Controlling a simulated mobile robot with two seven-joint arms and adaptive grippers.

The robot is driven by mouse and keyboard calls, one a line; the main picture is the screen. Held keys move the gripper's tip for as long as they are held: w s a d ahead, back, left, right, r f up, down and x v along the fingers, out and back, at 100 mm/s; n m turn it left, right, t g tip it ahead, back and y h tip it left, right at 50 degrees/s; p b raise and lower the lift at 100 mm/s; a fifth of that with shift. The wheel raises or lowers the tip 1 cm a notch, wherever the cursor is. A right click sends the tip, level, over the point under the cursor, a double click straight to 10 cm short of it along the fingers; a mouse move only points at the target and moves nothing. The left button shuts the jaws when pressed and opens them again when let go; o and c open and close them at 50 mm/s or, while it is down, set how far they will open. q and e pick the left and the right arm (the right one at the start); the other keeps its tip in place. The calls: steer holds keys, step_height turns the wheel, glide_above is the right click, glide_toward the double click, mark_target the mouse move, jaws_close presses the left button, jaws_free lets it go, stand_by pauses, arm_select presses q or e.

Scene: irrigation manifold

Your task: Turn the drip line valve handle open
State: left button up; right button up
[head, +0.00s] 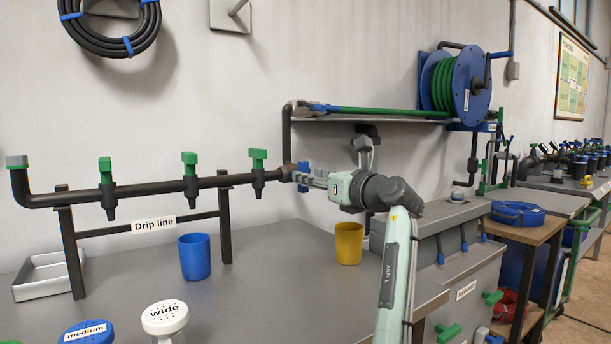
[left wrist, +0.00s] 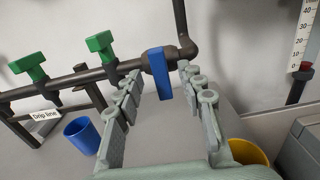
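The drip line is a dark horizontal pipe (head: 150,187) on a stand labelled "Drip line" (head: 153,226). A blue valve handle (left wrist: 158,72) sits near the pipe's right end; in the head view the blue handle (head: 304,168) is partly covered by my gripper. My left gripper (head: 307,178) reaches in at that end. In the left wrist view my left gripper (left wrist: 160,84) is open, with the blue handle between and just beyond its fingertips; I see gaps on both sides, and contact cannot be told. My right gripper is not in view.
Green-handled valves (head: 189,163) stand along the pipe to the left. A blue cup (head: 194,256) and a yellow cup (head: 348,243) stand on the grey bench. A shelf with a hose reel (head: 468,85) is at the right. White and blue lidded containers are in front.

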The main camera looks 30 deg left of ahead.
arm_select(q)
steer(key=shift+x, duration=1.9)
jaws_close()
